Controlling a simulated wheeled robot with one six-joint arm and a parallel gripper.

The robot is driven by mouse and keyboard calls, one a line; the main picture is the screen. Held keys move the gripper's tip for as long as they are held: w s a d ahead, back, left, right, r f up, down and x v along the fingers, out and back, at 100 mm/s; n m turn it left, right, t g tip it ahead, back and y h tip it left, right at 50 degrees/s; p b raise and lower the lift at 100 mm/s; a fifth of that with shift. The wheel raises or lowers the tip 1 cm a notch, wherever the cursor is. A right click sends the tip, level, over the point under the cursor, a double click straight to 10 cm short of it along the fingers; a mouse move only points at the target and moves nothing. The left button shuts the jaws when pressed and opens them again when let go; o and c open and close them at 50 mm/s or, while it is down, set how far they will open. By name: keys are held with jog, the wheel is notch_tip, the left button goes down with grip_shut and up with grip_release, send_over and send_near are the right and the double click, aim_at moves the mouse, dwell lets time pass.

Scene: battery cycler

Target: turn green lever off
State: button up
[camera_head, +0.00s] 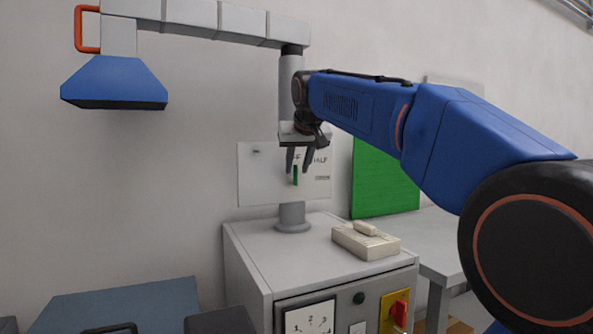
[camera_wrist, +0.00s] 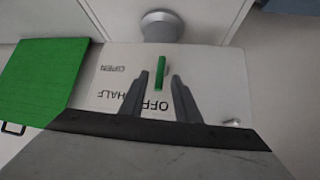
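The green lever (camera_head: 296,176) stands upright in front of a white label panel (camera_head: 258,182) on the grey pipe. In the wrist view the lever (camera_wrist: 160,70) is a narrow green bar, its near end by the word OFF. The panel (camera_wrist: 215,80) also reads HALF and OPEN to the left. My gripper (camera_head: 298,168) is open, pointing down at the lever. In the wrist view its fingertips (camera_wrist: 160,76) sit apart on either side of the lever, with visible gaps. I cannot tell whether the lever lies at fingertip depth.
The pipe rises from a grey cabinet (camera_head: 262,255) carrying a beige box (camera_head: 366,241). A red switch on a yellow plate (camera_head: 395,312) is on the cabinet front. A green board (camera_head: 385,182) stands right, behind a table (camera_head: 432,235). A blue hood (camera_head: 115,80) hangs upper left.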

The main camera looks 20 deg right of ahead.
jog(key=v, duration=1.5)
jog(key=shift+a, duration=0.1)
jog(key=shift+s, duration=0.1)
